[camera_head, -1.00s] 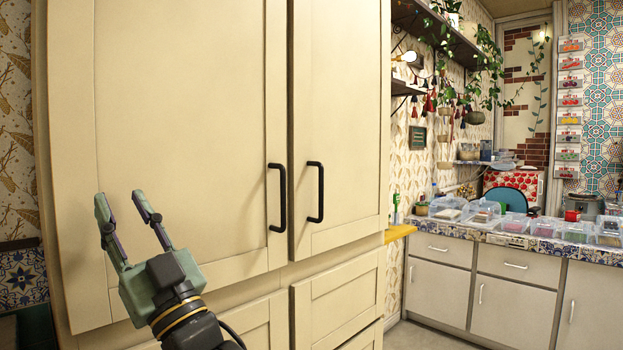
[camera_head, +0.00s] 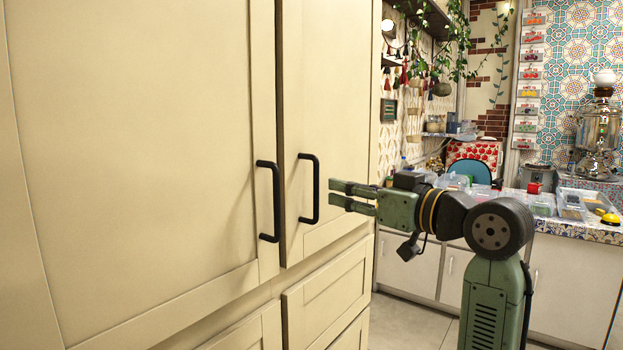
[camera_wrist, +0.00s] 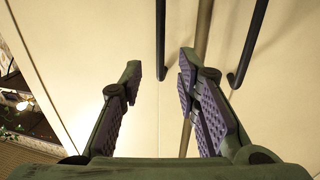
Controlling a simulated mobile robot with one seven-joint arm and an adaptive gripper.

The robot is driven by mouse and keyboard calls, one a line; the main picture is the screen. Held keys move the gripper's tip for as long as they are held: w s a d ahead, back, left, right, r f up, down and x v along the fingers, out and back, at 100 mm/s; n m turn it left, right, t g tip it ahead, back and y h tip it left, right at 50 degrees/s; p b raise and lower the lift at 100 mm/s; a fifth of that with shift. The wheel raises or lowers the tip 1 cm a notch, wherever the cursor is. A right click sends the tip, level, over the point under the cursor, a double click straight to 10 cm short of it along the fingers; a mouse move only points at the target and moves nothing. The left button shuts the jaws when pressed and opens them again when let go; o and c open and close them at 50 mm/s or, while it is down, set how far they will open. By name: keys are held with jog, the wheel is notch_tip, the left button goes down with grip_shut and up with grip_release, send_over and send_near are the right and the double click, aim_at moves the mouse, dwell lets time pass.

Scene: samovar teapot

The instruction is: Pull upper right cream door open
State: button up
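The upper right cream door (camera_head: 335,90) is closed, flush beside the upper left door (camera_head: 130,130). Its black vertical bar handle (camera_head: 315,190) is near its left edge. My gripper (camera_head: 333,193) is just right of this handle, pointing left, with its two fingers apart and empty. In the wrist view my gripper (camera_wrist: 158,78) is open. The right door's handle (camera_wrist: 161,40) shows between the fingertips, apart from the finger pads. The left door's handle (camera_wrist: 250,40) shows beyond the right finger.
The left door has a matching black handle (camera_head: 270,200) close by. Cream drawers (camera_head: 328,290) are below the doors. A counter with plastic containers (camera_head: 572,203) and a samovar (camera_head: 598,130) stands at the right. Tiled floor (camera_head: 410,320) shows between.

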jog(key=p, duration=0.2)
send_over(316, 216)
jog(key=shift+w, duration=0.3)
jog(key=shift+c, duration=0.5)
grip_shut()
